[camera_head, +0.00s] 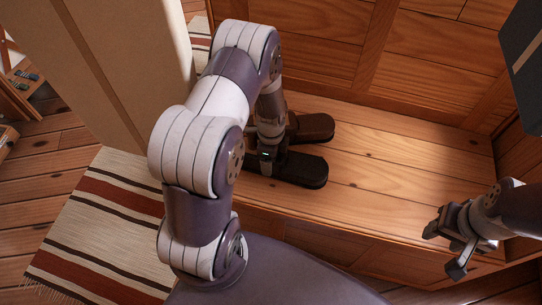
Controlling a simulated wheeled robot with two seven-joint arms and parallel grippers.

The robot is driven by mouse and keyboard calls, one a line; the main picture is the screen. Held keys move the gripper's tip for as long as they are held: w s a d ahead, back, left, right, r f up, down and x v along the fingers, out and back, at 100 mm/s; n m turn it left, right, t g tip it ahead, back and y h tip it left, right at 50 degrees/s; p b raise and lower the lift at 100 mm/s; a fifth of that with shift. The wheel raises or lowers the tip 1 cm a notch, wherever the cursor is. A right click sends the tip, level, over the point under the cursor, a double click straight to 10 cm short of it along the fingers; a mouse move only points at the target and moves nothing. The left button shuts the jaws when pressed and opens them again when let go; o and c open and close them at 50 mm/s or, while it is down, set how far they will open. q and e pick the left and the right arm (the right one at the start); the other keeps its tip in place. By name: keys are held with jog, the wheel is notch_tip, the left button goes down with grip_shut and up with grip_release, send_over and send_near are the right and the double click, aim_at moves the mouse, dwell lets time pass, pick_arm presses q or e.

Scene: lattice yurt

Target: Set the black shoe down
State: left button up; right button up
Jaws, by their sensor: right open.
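The black shoe (300,169) lies flat on a wooden bench top, its rounded toe pointing right. A dark brown shoe (314,127) lies just behind it, roughly parallel. My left gripper (266,157) is down at the heel end of the black shoe. My own forearm and wrist cover much of it, so I cannot tell whether its fingers are open or closed on the shoe. My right gripper (444,250) is open and empty at the right, near the front edge of the bench.
The wooden bench top (390,184) is bare to the right of the shoes. A panelled wooden back (330,55) rises behind it. A beige upright panel (120,65) stands at the left. A striped rug (105,230) covers floor at lower left.

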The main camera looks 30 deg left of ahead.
pick_arm(q)
jog(key=shift+f, duration=0.15)
jog(key=o, duration=1.3)
jog(key=shift+c, duration=0.2)
notch_tip(320, 180, up, 12)
jog(key=p, duration=0.4)
jog(key=shift+r, duration=0.2)
jog(key=s+d+r+n+t, duration=0.1)
jog(key=s+d+r+n, duration=0.6)
jog(key=s+r+n, duration=0.6)
jog(key=w+r+n+p, duration=0.2)
jog(key=w+r+p, duration=0.1)
jog(key=r+p, duration=1.8)
jog(key=p, duration=0.2)
jog(key=shift+r+p, duration=0.3)
jog(key=shift+r, duration=0.1)
